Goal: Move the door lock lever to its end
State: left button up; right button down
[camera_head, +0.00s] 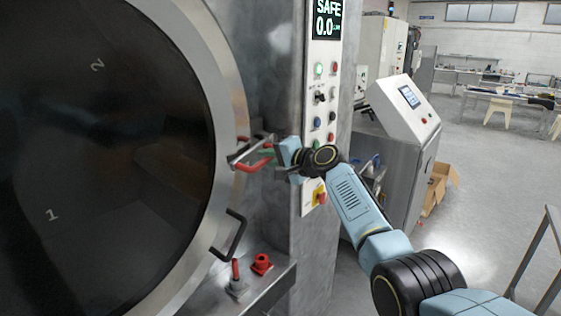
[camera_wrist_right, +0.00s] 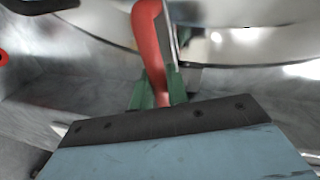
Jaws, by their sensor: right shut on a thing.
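The door lock lever (camera_head: 253,164) has a red handle and sits at the right rim of the big round door (camera_head: 110,170). My right gripper (camera_head: 275,156) reaches it from the right and is shut on it. In the right wrist view the red lever (camera_wrist_right: 148,45) runs down between the green fingertips of my right gripper (camera_wrist_right: 157,92). The lower end of the lever is partly hidden by the gripper body. My left gripper is not in view.
A black door handle (camera_head: 236,238) sits below the lever. A red knob (camera_head: 262,263) and a red-topped valve (camera_head: 237,278) stand on the ledge under it. The button panel (camera_head: 320,110) is close behind my right wrist. A control console (camera_head: 405,108) stands farther right.

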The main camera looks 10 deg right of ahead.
jog(key=shift+r+m, duration=0.3)
jog(key=c, duration=1.4)
grip_release()
jog(key=shift+c, duration=0.2)
jog(key=v, duration=1.3)
jog(key=shift+d+b, duration=0.15)
jog(key=shift+b, duration=0.25)
